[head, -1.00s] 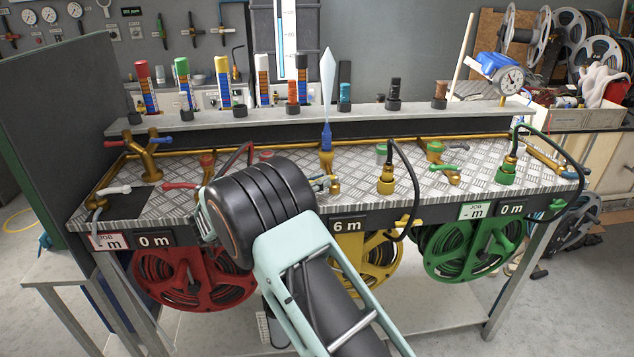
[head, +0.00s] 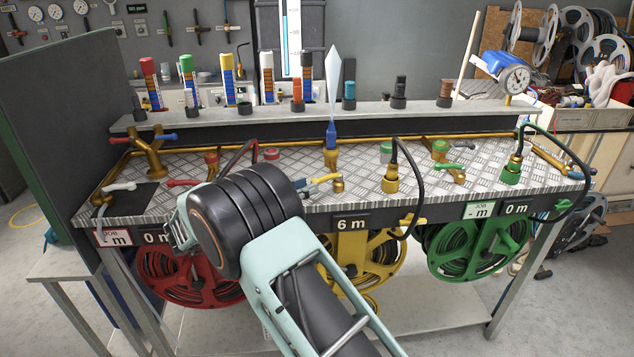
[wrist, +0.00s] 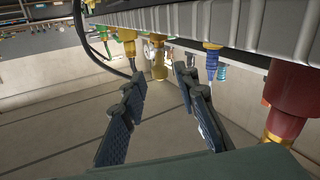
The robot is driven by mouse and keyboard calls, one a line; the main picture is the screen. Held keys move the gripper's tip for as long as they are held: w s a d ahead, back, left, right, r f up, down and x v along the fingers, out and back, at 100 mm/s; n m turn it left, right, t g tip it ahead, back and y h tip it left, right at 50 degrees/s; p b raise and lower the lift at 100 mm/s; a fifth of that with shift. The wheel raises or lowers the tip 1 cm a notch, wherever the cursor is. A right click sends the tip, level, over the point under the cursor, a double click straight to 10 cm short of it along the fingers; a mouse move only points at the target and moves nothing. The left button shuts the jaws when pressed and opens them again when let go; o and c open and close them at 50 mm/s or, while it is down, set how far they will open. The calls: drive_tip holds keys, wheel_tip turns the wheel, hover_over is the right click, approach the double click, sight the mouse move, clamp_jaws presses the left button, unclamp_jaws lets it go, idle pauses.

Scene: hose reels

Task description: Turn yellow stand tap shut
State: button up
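The yellow stand tap has a yellow lever (head: 326,179) above a small brass body (head: 338,187), at the front of the bench beside the blue nozzle (head: 331,135). A pale blue jet (head: 333,88) rises from that nozzle. My wrist hides the area just left of the tap in the head view. My gripper (wrist: 160,78) is open and empty in the wrist view, which looks upside down. A brass fitting (wrist: 158,60), seemingly the yellow tap, shows beyond and between its fingertips, apart from them. The fingers themselves are mostly hidden in the head view.
A red fitting (wrist: 290,105) is close at the right of the wrist view. The brass hose coupling (head: 390,178) with its black hose stands right of the tap. The yellow reel (head: 365,262) hangs below a "6 m" display (head: 352,223).

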drive_tip(key=v, duration=0.6)
